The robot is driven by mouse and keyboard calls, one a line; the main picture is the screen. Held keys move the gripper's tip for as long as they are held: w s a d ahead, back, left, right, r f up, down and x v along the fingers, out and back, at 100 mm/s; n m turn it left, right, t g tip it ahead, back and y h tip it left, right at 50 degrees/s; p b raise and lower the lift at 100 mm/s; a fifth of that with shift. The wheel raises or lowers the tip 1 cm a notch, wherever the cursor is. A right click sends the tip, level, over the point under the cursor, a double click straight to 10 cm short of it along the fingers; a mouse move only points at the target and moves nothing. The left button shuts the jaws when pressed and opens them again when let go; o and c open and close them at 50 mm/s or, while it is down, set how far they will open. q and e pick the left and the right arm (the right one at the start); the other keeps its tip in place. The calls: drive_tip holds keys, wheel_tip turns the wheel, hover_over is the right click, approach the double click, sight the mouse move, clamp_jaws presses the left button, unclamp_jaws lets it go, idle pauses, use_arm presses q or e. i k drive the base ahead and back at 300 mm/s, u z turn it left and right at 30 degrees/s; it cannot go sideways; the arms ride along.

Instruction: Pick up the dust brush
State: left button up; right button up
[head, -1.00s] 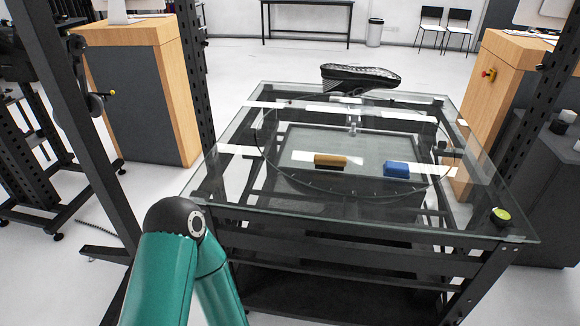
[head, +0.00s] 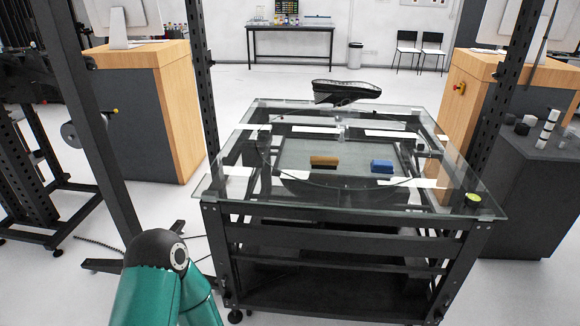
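A tan, oblong block (head: 324,161) with a darker underside lies on the glass-topped turntable table (head: 245,188); it may be the dust brush, but bristles are too small to make out. A blue block (head: 381,166) lies a short way to its right. Both rest apart from each other, near the middle of the glass. My teal left arm shows at the lower left, with its bent joint short of the table. Neither of my grippers is in view, and nothing of mine touches the blocks.
A black shoe-shaped object (head: 345,91) sits at the table's far edge. A small round yellow-green item (head: 473,200) is at the near right corner. Dark uprights (head: 90,130) stand left of the table.

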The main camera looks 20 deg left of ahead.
sight(318, 162)
drive_tip(key=z, duration=0.15)
drive_tip(key=i, duration=0.9)
drive_tip(key=u, duration=0.2)
drive_tip(key=k, duration=0.75)
drive_tip(key=z, duration=0.25)
drive_tip(key=i, duration=0.6)
drive_tip(key=u, duration=0.05)
